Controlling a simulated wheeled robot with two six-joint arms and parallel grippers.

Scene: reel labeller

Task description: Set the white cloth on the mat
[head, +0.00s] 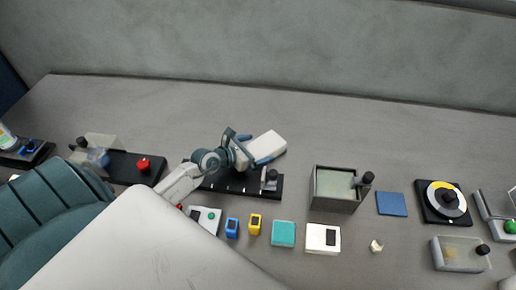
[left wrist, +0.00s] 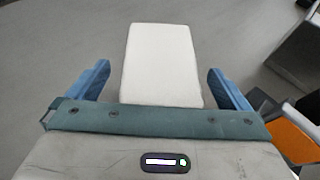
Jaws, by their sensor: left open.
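A flat white oblong piece (head: 266,146), which looks like the white cloth folded up, lies on the grey table behind the black strip-shaped base. In the left wrist view the white cloth (left wrist: 160,62) lies between the two blue fingers, with a gap on each side. My left gripper (left wrist: 158,72) is open around it; it also shows in the head view (head: 254,149). A flat blue square (head: 391,204), apparently the mat, lies bare at the right, beyond the grey bin. My right gripper is not in view.
The open grey bin (head: 337,190) stands between the cloth and the blue square. A teal square (head: 283,234), a white box (head: 322,239), and blue (head: 232,228) and yellow (head: 254,224) items sit in front. A black-based reel (head: 445,201) is at right. The table behind is clear.

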